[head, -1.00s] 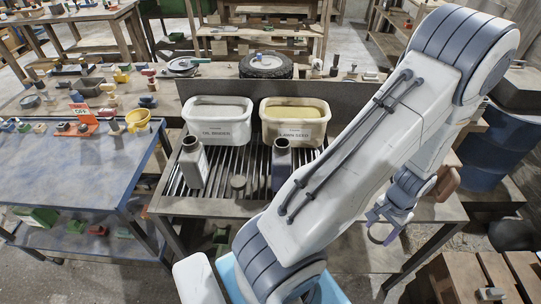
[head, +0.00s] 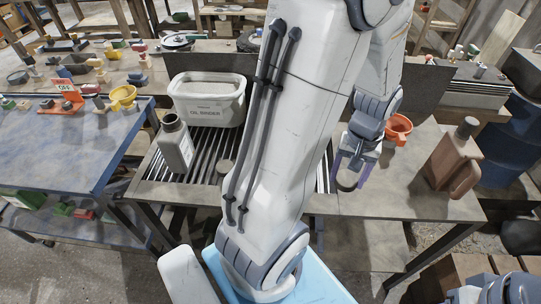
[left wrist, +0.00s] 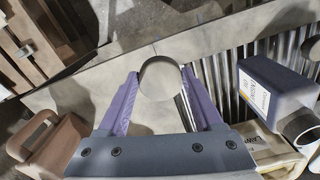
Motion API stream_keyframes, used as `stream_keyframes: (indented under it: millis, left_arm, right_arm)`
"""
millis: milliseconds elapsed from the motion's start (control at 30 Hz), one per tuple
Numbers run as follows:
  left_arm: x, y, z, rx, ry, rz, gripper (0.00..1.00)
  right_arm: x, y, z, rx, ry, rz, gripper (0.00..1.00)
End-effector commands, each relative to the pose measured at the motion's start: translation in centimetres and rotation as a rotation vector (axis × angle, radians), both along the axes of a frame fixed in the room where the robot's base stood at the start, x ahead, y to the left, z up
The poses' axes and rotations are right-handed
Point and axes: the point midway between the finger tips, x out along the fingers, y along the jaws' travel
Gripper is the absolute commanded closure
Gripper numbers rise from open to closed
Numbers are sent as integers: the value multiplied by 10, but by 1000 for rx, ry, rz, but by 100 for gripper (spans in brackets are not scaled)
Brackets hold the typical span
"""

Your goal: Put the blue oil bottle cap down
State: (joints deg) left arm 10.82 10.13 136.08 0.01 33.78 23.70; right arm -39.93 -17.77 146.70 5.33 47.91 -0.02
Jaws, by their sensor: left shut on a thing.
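My left gripper (head: 350,178) is shut on a round cap, seen between its purple fingers in the left wrist view (left wrist: 160,78). The cap's face looks grey-tan, and no blue shows on it. The gripper points down over the bare worktop right of the slatted grate; whether the cap touches the worktop I cannot tell. The dark blue oil bottle (left wrist: 268,88) is at the right in the left wrist view; my arm hides it in the head view. My right gripper is not in view.
A brown jug (head: 455,160) and an orange funnel (head: 398,128) stand on the worktop (head: 415,205) to the right. A grey bottle (head: 175,147) and an oil binder tub (head: 208,100) stand left of my arm. The worktop's right front is bare.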

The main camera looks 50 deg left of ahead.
Motion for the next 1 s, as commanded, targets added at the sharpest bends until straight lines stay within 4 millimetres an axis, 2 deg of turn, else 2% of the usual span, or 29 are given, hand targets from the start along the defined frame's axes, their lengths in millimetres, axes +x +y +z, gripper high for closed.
stream_keyframes:
  millis: [167,500,600,800,1000]
  left_arm:
    - [2,14,-7,-1,4,8,88]
    - [16,88,-52,-2,5,7,88]
    - [19,103,-61,-2,2,5,88]
    - [22,116,-73,-1,2,0,88]
    - [22,115,-101,-2,5,-1,88]
  right_arm:
    - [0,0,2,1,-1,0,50]
    - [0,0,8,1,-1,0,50]
    - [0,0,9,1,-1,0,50]
    - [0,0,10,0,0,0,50]
    - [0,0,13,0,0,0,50]
